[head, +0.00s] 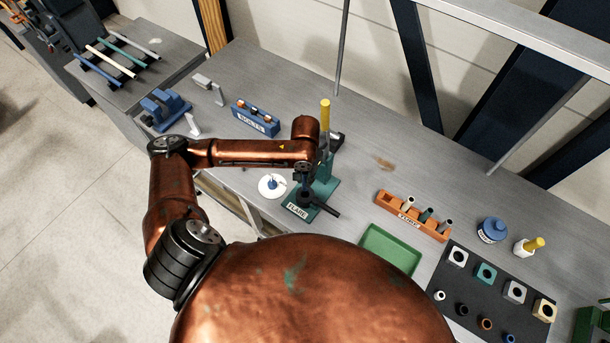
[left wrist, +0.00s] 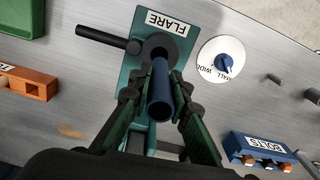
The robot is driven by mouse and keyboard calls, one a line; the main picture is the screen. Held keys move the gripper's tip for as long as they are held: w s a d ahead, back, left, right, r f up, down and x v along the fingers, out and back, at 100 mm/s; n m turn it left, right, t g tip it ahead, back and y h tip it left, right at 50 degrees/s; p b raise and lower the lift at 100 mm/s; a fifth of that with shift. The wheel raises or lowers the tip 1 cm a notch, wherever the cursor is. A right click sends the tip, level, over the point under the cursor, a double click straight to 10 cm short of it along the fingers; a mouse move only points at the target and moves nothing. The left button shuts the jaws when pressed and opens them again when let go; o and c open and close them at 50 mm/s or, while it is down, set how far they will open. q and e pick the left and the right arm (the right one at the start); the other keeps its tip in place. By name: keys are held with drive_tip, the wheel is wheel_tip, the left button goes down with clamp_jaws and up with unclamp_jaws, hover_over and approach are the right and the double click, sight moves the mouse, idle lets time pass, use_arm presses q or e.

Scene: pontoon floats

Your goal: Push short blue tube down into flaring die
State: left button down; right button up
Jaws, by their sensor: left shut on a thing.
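The short blue tube (left wrist: 160,90) is upright between the fingers of my left gripper (left wrist: 157,85), which is shut on it. Its open upper end faces the wrist camera. Its far end meets the dark round flaring die (left wrist: 155,42) on the green FLARE base (left wrist: 128,28). I cannot tell whether that end is inside the die or just above it. In the head view my left gripper (head: 305,190) is over the green FLARE stand (head: 323,190), and the arm and gripper hide the tube. My right gripper is not in view.
A white dial with a blue knob (head: 272,184) lies beside the stand. A dark side handle (left wrist: 100,38) and yellow-gripped lever (head: 325,115) belong to the stand. A blue BOLTS rack (head: 255,118), orange rack (head: 412,215) and green tray (head: 388,250) are nearby.

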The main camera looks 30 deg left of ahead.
sight(305, 184)
use_arm(q)
drive_tip(key=shift+f+b, duration=0.4)
drive_tip(key=shift+f, duration=1.4)
drive_tip(key=shift+p, duration=0.7)
drive_tip(key=shift+p, duration=0.55)
